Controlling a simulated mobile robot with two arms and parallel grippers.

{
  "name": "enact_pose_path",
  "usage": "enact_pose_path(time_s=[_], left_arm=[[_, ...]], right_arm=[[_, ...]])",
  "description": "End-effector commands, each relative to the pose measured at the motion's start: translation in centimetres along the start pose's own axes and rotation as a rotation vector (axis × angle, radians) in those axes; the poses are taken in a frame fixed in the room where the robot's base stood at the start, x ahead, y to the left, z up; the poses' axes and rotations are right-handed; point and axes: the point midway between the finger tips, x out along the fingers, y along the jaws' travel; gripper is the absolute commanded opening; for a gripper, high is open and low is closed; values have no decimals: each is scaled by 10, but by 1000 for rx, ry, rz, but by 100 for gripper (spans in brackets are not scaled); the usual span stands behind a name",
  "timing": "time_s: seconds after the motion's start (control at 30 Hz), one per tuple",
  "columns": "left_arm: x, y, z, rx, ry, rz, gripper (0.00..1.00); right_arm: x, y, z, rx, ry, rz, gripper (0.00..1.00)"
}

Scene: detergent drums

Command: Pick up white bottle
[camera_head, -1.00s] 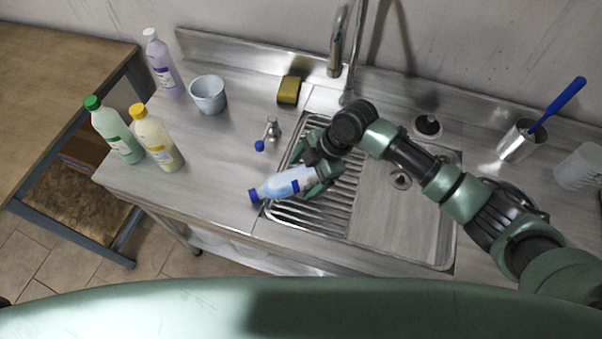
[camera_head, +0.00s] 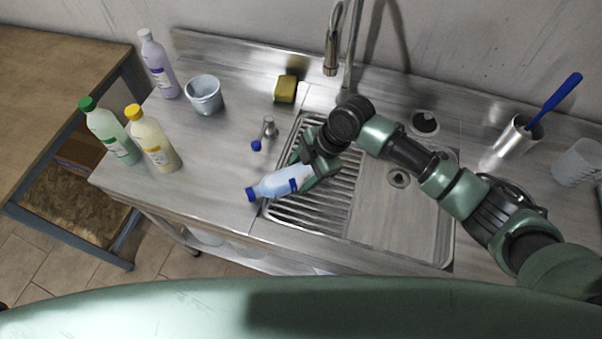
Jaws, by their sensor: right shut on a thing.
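A pale blue-white bottle with a blue cap and blue label band (camera_head: 280,183) lies tilted at the left edge of the sink drainer, its cap pointing left. My right gripper (camera_head: 312,174) is shut on its right end, which the fingers partly hide. I cannot tell whether the bottle touches the surface below. A pale lilac bottle with a white cap (camera_head: 160,68) stands at the back left. A green-capped bottle (camera_head: 110,135) and a yellow-capped bottle (camera_head: 153,142) stand at the left front. My left gripper is not in view.
A grey-white cup (camera_head: 204,97), a yellow sponge (camera_head: 286,90) and a small blue-tipped tap (camera_head: 266,132) are on the left counter. A metal cup (camera_head: 511,141) with a blue-handled brush (camera_head: 557,101) and a clear jug (camera_head: 578,162) stand right. A tall faucet (camera_head: 333,50) rises behind the sink.

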Motion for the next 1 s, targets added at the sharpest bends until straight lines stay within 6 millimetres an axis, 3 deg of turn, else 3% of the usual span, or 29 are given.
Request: enact_pose_path(time_s=[0.27, 0.8, 1.0], left_arm=[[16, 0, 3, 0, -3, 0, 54], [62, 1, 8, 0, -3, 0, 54], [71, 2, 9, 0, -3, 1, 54]], right_arm=[[-27, 7, -11, -5, 1, 7, 0], [-78, -45, 100, 3, -4, 3, 0], [-93, -57, 126, 1, -1, 2, 0]])
